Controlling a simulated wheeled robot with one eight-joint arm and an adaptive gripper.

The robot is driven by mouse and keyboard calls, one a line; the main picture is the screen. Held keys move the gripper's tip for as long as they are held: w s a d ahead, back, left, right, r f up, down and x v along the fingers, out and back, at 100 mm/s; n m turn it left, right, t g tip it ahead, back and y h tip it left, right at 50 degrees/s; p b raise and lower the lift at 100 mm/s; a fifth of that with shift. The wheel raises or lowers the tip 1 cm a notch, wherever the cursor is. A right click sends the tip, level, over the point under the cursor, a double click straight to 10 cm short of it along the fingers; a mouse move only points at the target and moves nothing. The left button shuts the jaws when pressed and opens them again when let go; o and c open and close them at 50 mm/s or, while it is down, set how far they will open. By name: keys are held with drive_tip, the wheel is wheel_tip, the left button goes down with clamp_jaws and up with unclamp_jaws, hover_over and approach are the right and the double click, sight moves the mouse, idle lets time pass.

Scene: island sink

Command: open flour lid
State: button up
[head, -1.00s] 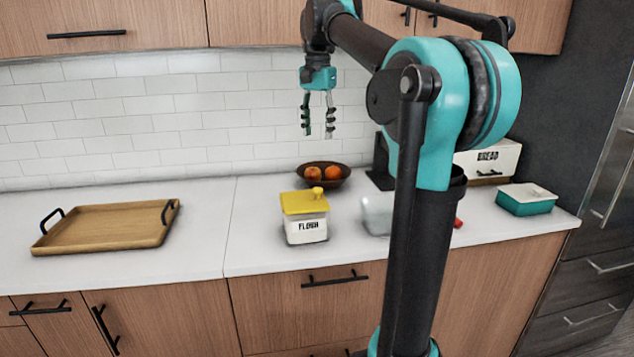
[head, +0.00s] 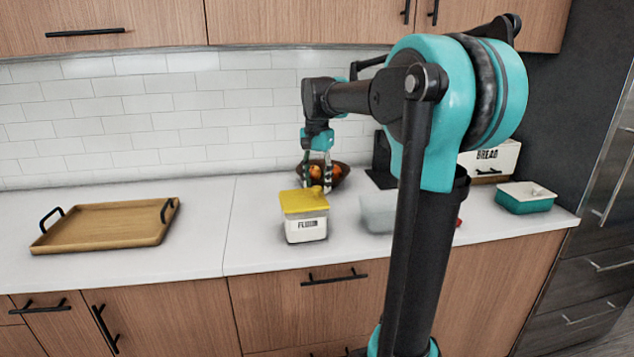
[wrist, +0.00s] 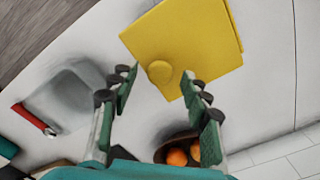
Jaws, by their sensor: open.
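The flour box (head: 306,229) stands upright on the white counter, a clear and white box with a FLOUR label. Its yellow lid (head: 303,201) is on top, with a round yellow knob near the lid's right edge. In the wrist view the lid (wrist: 190,40) fills the top middle, and its knob (wrist: 159,72) shows just beyond and between my fingertips. My gripper (head: 317,184) points down, close to the knob side of the lid. Its two fingers (wrist: 158,85) are apart with nothing between them. I cannot tell whether a fingertip touches the knob.
A brown fruit bowl (head: 341,170) sits behind the flour box. A wooden tray (head: 105,226) lies left, a teal box (head: 526,198) and a bread box (head: 490,160) right. The counter between tray and flour is free.

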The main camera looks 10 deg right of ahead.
drive_tip(key=shift+f, duration=0.1)
drive_tip(key=shift+c, duration=0.6)
clamp_jaws()
